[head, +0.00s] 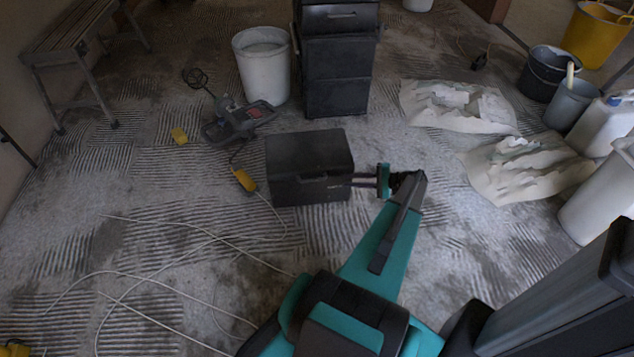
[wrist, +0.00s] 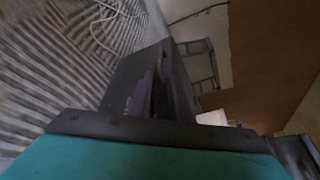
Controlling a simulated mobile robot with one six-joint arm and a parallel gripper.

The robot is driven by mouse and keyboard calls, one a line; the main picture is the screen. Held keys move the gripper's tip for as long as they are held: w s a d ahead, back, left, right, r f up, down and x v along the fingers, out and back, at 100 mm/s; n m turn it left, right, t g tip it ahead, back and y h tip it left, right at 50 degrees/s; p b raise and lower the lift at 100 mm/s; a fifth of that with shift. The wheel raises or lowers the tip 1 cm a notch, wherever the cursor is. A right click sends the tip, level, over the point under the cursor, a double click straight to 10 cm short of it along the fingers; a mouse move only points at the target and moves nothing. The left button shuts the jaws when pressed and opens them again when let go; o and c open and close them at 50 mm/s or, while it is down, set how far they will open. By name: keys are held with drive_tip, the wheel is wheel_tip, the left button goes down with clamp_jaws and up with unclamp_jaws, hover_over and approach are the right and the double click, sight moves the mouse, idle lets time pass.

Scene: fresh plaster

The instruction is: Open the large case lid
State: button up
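A dark, box-shaped case (head: 309,168) stands on the floor near the middle of the head view. Its flat lid lies closed on top. My gripper (head: 354,180) is at the right side of this case, pointing left, with its tips close to or touching the side wall, below the lid. Its two thin dark fingers show a gap between them, and I see nothing held. In the wrist view the dark case (wrist: 130,80) fills the middle, ahead of the fingers. Whether the tips touch it is unclear.
A tall black stacked box (head: 337,70) and a white bucket (head: 262,68) stand behind the case. A power tool (head: 238,120) lies at its left. Crumpled sheets (head: 458,106) and several containers are at the right. A loose pale cable (head: 150,275) crosses the floor at front left.

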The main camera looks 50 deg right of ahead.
sight(317, 180)
drive_tip(key=shift+a, duration=0.1)
drive_tip(key=b+x, duration=0.3)
drive_tip(key=x, duration=1)
drive_tip(key=shift+w+a+f, duration=0.15)
drive_tip(key=shift+w, duration=0.2)
clamp_jaws()
drive_tip(key=shift+a, duration=0.2)
drive_tip(key=shift+d, duration=0.1)
